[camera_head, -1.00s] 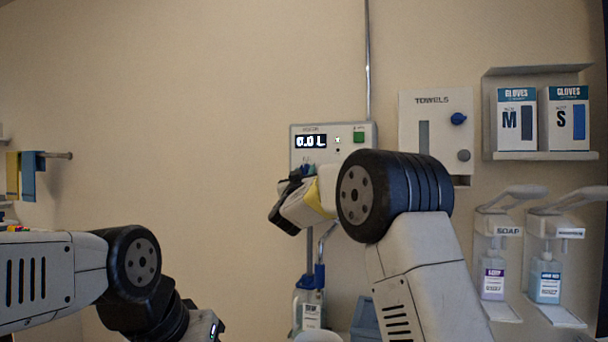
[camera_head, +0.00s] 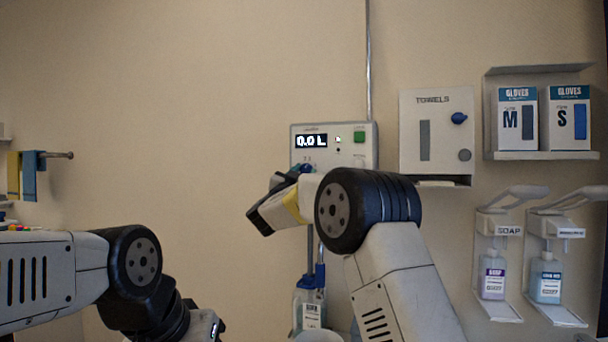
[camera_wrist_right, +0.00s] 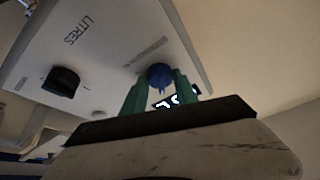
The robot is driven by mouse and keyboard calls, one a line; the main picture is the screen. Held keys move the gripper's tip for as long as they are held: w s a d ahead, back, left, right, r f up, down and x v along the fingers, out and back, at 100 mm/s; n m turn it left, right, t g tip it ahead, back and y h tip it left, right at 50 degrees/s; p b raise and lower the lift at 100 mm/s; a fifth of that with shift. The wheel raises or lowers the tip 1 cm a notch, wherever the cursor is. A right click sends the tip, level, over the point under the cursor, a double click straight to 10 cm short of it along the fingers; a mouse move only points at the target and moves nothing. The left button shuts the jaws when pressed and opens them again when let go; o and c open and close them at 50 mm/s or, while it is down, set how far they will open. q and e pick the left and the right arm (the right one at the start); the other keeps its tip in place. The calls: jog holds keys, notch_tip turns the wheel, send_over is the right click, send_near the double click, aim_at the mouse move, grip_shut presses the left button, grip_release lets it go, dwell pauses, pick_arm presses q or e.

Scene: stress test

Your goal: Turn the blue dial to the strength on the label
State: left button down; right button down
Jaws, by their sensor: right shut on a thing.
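The blue dial (camera_head: 306,168) is on the lower left of a white wall unit (camera_head: 362,152), mostly hidden by my right gripper in the head view. In the right wrist view the blue dial (camera_wrist_right: 160,74) sits between the two green fingers of my right gripper (camera_wrist_right: 161,84), which is shut on it. The unit's display (camera_head: 311,141) reads 0.0 L. A bottle below the unit bears a white label (camera_head: 311,316), too small to read. My left arm is at the lower left; its gripper fingers are out of view.
A black knob (camera_wrist_right: 62,80) sits near the word LITRES on the unit. A green button (camera_head: 359,136) is at its upper right. To the right are a towel dispenser (camera_head: 409,130), glove boxes (camera_head: 516,120) and soap dispensers (camera_head: 492,250).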

jog(key=m+g+h, duration=0.1)
jog(key=m, duration=0.1)
jog(key=m+h, duration=0.1)
jog(key=m, duration=0.2)
jog(key=m+g+h, duration=0.1)
jog(key=m, duration=0.1)
jog(key=shift+a+m+g, duration=0.25)
jog(key=shift+m+g, duration=0.05)
jog(key=shift+m, duration=0.1)
jog(key=c, duration=1)
grip_release()
jog(key=shift+o, duration=0.2)
jog(key=v, duration=0.7)
jog(key=shift+s+a, duration=0.25)
